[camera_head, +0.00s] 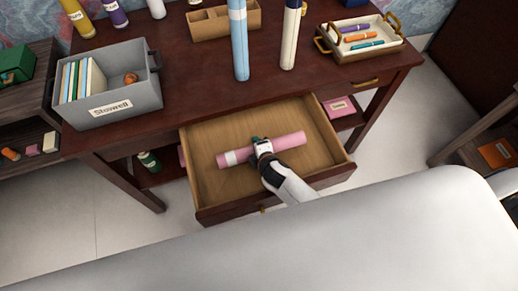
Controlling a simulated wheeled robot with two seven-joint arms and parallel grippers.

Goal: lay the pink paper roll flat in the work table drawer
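The pink paper roll (289,142), with a white band near its left end, lies lengthwise within the open work table drawer (215,190). I cannot tell whether it touches the drawer floor. My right gripper (262,147) is at the roll's middle, its dark fingers closed around it and hiding that part. My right arm reaches in over the drawer's front edge. My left gripper is not in view.
On the table stand a grey bin (118,106) with folders, a blue roll (239,45), a cream roll (289,40), a wooden organizer (210,24) and a tray of markers (345,49). Bare drawer floor shows around the pink roll.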

